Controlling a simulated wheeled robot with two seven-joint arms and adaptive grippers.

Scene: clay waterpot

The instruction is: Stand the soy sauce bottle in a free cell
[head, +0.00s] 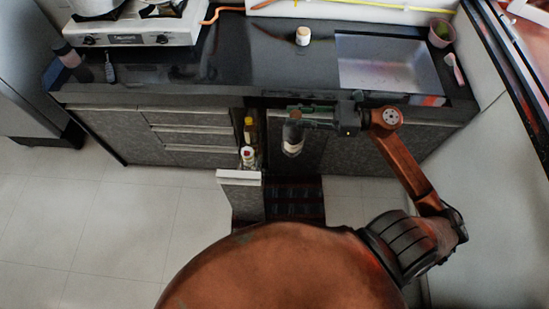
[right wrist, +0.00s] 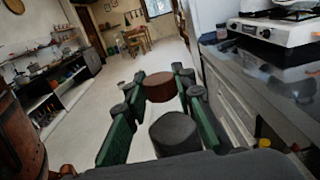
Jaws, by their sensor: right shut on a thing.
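My right gripper (head: 300,112) reaches in from the right in front of the counter and is shut on the soy sauce bottle (head: 292,143). The bottle hangs below the fingers, roughly upright, its body dark with a pale lower part. In the right wrist view, a brown round top (right wrist: 160,87) sits between the green fingers. A narrow pull-out unit (head: 240,178) stands open just left of the held bottle. It holds a yellow-topped bottle (head: 249,130) and a white-capped bottle (head: 248,157). Its cells are too small to make out. My left gripper is not in view.
The counter (head: 260,60) with its sink (head: 388,64) lies behind the gripper. A small white jar (head: 302,36) stands on it. A stove (head: 135,26) is at the left. The tiled floor (head: 110,220) is clear at left.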

